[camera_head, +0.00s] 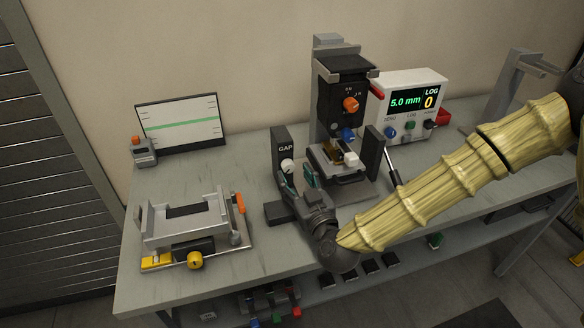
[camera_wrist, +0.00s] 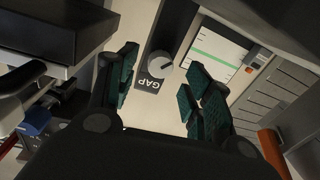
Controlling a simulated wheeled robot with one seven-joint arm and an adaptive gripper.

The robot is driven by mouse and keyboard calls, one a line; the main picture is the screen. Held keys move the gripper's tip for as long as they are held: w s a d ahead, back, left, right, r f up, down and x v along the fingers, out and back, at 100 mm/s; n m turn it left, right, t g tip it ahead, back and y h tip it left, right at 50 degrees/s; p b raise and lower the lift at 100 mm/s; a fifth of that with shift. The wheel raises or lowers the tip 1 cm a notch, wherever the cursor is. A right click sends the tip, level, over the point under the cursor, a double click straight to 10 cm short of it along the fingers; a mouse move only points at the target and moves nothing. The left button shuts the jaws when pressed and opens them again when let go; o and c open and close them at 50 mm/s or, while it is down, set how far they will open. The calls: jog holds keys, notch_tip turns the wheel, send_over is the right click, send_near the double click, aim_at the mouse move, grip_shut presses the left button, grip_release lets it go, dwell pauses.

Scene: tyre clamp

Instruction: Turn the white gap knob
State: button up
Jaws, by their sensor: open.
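The white gap knob (camera_head: 288,166) sits on a dark upright post (camera_head: 281,139) labelled GAP, at the left of the tester. In the wrist view the knob (camera_wrist: 160,62) shows above the GAP label, with a dark mark on its face. My gripper (camera_head: 300,178) is close to the knob in the head view. In the wrist view my gripper (camera_wrist: 160,85) is open, with green ribbed pads on either side of the knob's place in the picture. The knob looks apart from both pads, and nothing is held.
The tester (camera_head: 345,95) with an orange dial stands just right of the post. A readout box (camera_head: 412,92) shows 5.0 mm. A grey fixture (camera_head: 187,222) with yellow parts is at the left, and a screen (camera_head: 181,122) stands behind. The bench is clear between fixture and post.

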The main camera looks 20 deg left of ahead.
aim_at(290, 170)
jog(key=shift+p+x, duration=0.3)
jog(key=shift+x, duration=1.35)
jog(key=c, duration=1.1)
